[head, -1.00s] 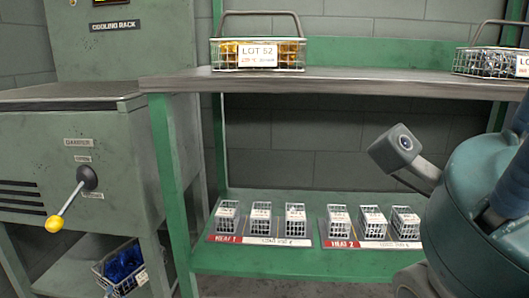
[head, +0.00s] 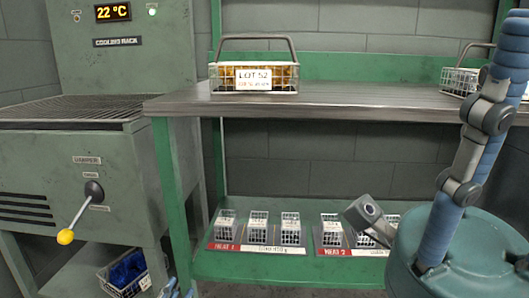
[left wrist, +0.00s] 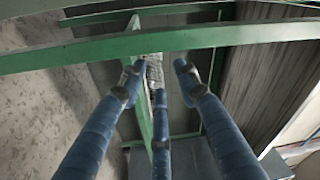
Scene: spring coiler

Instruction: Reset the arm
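My left gripper (head: 175,289) shows only as blue fingertips at the bottom edge of the head view, in front of the lower left of the bench. In the left wrist view its blue ribbed fingers (left wrist: 157,80) stand apart with nothing between them. My right gripper is large and close at the right of the head view. Its teal body, a blue jointed finger pointing up and a grey camera block show. Its fingertips are not clearly visible, so I cannot tell its opening. I see nothing held.
A green bench has a metal top (head: 350,105) bearing the LOT 52 basket (head: 253,77) and another basket (head: 459,80). Small wire cages (head: 258,228) stand on its lower shelf. The cooling rack (head: 75,165) has a yellow-knobbed lever (head: 78,215). A blue-filled basket (head: 126,272) sits below.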

